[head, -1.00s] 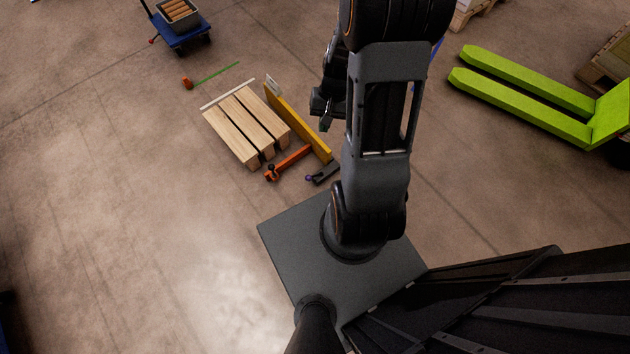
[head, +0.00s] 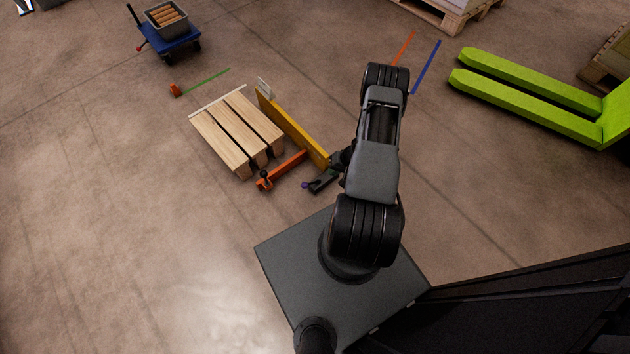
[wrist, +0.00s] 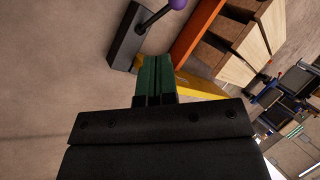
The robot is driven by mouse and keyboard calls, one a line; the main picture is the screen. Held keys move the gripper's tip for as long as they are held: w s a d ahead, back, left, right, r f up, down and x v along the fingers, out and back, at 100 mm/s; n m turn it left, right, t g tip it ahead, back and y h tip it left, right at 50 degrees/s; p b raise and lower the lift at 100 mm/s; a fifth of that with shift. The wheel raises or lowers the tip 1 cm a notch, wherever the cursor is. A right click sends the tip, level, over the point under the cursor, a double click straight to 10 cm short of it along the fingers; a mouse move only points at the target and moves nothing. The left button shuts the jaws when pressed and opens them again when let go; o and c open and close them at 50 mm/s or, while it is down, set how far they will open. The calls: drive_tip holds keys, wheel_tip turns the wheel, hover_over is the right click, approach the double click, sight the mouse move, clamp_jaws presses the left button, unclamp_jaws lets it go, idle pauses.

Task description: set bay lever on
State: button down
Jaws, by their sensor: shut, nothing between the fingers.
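The bay lever shows in the wrist view as a thin rod with a purple knob (wrist: 177,4) on a dark base (wrist: 126,38). In the head view its purple knob (head: 305,185) and dark base (head: 324,179) lie at the near end of the yellow board (head: 292,127). My gripper (head: 343,160) is just right of the base in the head view, partly hidden by my arm. In the wrist view my gripper's green fingers (wrist: 154,58) are together and empty, pointing past the base's lower end. I cannot tell whether they touch it.
A slatted wooden pallet (head: 225,128) lies left of the yellow board. An orange bar (head: 287,167) with a dark knob lies between pallet and lever. A blue cart (head: 174,43) stands far left, lime forks (head: 530,98) at right. Floor at left is clear.

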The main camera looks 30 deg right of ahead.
drive_tip(key=b, duration=0.4)
approach(307, 187)
wheel_tip(307, 187, down, 4)
drive_tip(key=d, duration=0.1)
drive_tip(key=shift+w+a+f+b, duration=0.25)
drive_tip(key=shift+w+a+f, duration=0.4)
drive_tip(key=shift+a, duration=0.1)
drive_tip(key=shift+w+a+f+b, duration=0.25)
drive_tip(key=shift+w+a+f, duration=0.35)
drive_tip(key=shift+a, duration=0.2)
drive_tip(key=shift+s+a+f+b, duration=0.1)
drive_tip(key=shift+a+f+b, duration=0.45)
drive_tip(key=shift+a, duration=0.4)
drive_tip(key=shift+r, duration=0.1)
